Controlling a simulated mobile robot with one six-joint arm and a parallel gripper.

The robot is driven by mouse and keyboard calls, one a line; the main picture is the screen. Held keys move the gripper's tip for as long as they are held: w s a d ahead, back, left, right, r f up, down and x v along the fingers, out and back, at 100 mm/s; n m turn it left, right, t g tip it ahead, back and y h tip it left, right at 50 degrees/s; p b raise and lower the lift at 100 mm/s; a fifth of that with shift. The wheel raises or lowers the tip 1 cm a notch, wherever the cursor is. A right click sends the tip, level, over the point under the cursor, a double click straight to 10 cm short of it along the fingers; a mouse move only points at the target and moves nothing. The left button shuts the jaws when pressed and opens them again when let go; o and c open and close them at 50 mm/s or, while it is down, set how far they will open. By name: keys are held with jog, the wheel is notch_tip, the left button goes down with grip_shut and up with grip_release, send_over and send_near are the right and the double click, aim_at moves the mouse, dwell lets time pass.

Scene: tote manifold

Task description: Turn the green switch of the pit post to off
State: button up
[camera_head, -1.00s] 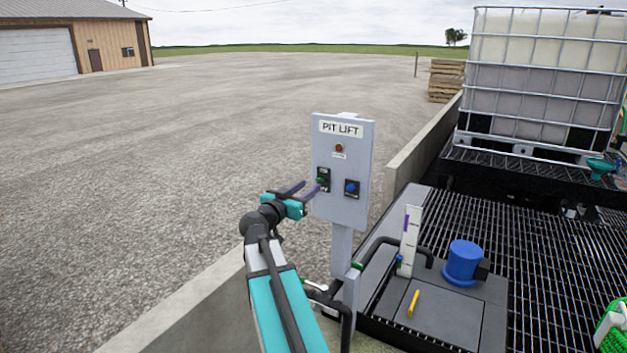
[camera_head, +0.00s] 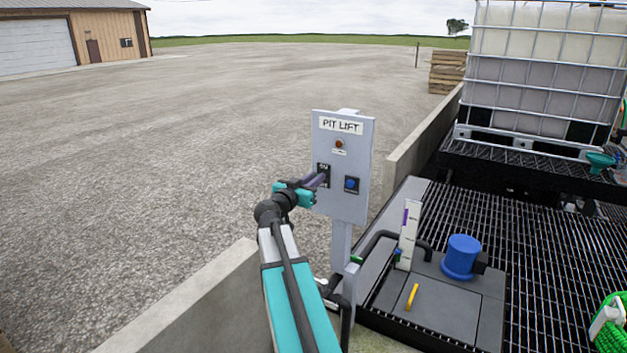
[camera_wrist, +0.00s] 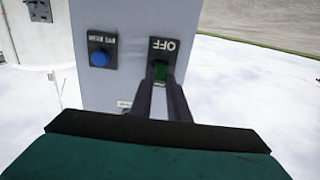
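The pit post (camera_head: 345,125) is a grey panel headed PIT LIFT on a grey stand. Its green switch (camera_wrist: 160,73) sits on a black plate (camera_head: 323,167) at the panel's left; in the head view the fingers hide the knob. In the upside-down wrist view the word OFF (camera_wrist: 164,46) reads beside the knob. My gripper (camera_head: 319,181) has its two dark fingers at the plate. In the wrist view the fingertips (camera_wrist: 160,82) lie one on each side of the green knob, close against it. The knob's exact angle is hard to make out.
A blue button (camera_head: 351,184) on its own plate is just right of the switch. A reddish lamp (camera_head: 339,144) is above. A low concrete wall (camera_head: 215,300) runs beside my arm. Right are a grating (camera_head: 540,240), a blue cap (camera_head: 462,257) and a caged tank (camera_head: 545,75).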

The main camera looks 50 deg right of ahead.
grip_shut()
jog(key=shift+b, duration=0.7)
